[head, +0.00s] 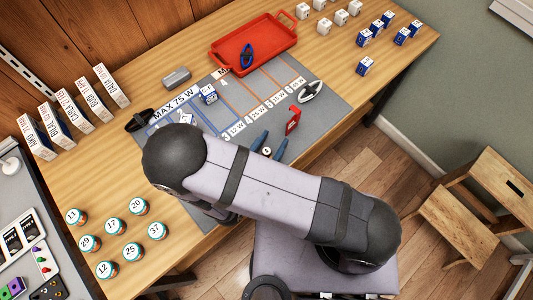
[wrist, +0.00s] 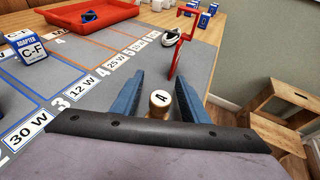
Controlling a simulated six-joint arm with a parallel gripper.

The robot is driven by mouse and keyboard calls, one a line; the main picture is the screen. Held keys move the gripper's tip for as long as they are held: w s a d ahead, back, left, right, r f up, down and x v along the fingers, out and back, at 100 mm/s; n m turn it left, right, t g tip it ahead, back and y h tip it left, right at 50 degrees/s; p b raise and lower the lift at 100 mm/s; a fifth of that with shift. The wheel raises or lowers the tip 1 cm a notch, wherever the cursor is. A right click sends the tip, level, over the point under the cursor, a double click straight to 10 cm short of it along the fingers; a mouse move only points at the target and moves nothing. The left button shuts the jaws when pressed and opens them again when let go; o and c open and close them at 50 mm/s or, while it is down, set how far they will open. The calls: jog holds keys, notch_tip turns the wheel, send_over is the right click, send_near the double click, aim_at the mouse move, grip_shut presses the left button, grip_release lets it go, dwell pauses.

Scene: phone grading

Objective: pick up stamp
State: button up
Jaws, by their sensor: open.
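The stamp (wrist: 160,104) is a short brass cylinder with a white cap marked A. In the wrist view it stands between my gripper's two blue fingers, with a gap showing on each side. In the head view the stamp (head: 266,152) shows small, near the front edge of the grey mat (head: 328,102). My gripper (head: 270,146) is open around it; in the wrist view the gripper (wrist: 158,92) also shows its fingers apart. The stamp's lower part is hidden behind my gripper's dark front edge.
A red stand (head: 292,121) rises just beyond the fingers, with a white-and-black coil-like item (head: 312,91) near it. A blue-and-white adapter box (head: 208,94) sits on the mat. A red tray (head: 275,50) is at the back. Several numbered jars (head: 137,207) stand at left.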

jog(key=shift+c, duration=0.3)
grip_shut()
jog(key=shift+r, duration=0.1)
notch_tip(320, 180, up, 10)
dwell(0.7)
